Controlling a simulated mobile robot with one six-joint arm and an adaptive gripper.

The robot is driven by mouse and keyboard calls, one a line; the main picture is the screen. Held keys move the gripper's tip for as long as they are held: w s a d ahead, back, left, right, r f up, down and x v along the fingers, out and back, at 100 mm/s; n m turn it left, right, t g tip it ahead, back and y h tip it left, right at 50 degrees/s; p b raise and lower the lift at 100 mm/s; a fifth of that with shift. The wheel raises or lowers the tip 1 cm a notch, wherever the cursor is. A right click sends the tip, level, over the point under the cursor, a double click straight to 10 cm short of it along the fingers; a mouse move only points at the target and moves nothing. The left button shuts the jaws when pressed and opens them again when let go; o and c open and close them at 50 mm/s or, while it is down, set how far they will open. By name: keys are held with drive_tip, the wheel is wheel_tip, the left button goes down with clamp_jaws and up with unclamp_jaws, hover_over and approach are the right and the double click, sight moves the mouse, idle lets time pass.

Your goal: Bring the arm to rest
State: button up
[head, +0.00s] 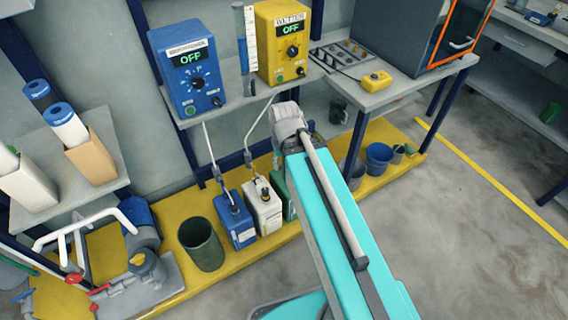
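My teal arm (345,230) reaches from the bottom of the head view up toward the shelf. A pale grey joint (288,120) is at its far end, in front of the shelf's lower edge. I cannot make out my gripper or its fingers in this view. What lies beyond the joint is hidden.
A blue control box (188,75) and a yellow control box (283,45), both reading OFF, stand on the shelf. Below, a yellow platform (215,275) bears a dark green bucket (201,245), a blue jug (236,222) and a white jug (263,208). The grey floor (470,240) at right is clear.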

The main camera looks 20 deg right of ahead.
wheel_tip(320, 180, up, 14)
drive_tip(key=p, duration=1.4)
drive_tip(key=shift+r, duration=0.2)
idle(0.6)
